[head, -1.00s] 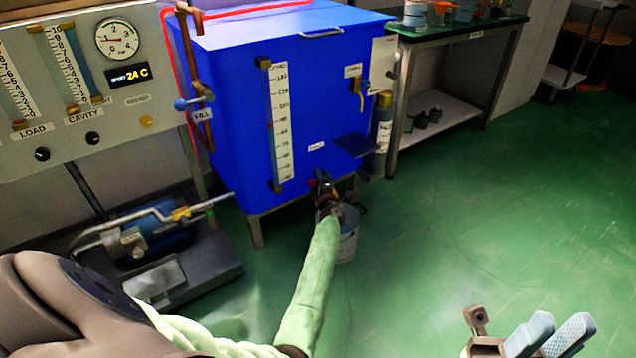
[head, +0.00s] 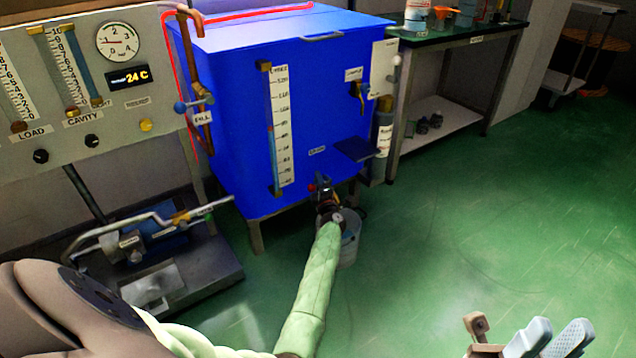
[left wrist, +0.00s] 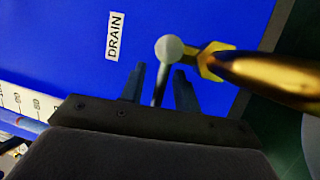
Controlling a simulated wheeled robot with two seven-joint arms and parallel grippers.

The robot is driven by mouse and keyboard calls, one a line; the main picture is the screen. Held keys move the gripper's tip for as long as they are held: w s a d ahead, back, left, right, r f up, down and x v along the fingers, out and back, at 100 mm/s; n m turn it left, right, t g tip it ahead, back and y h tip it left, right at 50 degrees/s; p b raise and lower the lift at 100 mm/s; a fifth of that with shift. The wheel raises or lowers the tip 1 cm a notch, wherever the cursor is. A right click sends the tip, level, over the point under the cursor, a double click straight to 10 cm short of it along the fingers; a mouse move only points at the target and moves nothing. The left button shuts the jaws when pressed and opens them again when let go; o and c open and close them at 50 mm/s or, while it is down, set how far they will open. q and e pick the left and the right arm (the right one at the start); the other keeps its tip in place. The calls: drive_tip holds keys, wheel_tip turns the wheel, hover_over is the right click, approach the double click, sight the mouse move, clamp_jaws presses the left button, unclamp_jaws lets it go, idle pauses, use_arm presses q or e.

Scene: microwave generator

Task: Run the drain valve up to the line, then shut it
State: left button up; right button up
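The blue tank (head: 230,150) stands at centre with an upright sight gauge and white scale (head: 283,125) on its front; its liquid level is too small to read. The drain valve, low on the tank, is mostly hidden by my left gripper (head: 325,192) in the head view. In the left wrist view, the brass valve (left wrist: 265,78) and its round-ended lever (left wrist: 168,47) show beside the DRAIN label (left wrist: 115,36). My left gripper (left wrist: 160,72) is open, its fingers on either side of the lever with gaps visible. My right gripper (head: 558,330) is open and empty over the floor.
A bucket (head: 350,250) stands on the floor under the drain. A fill pipe with valve (head: 198,103) is at the tank's left, beside a gauge panel (head: 120,75). A pump (head: 150,245) sits lower left. A bench (head: 465,42) stands right; the floor at right is clear.

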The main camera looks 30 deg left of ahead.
use_arm(q)
drive_tip(key=p+v, duration=0.2)
drive_tip(key=v, duration=0.5)
drive_tip(key=shift+s+d, duration=0.25)
drive_tip(key=shift+d, duration=0.05)
idle(0.3)
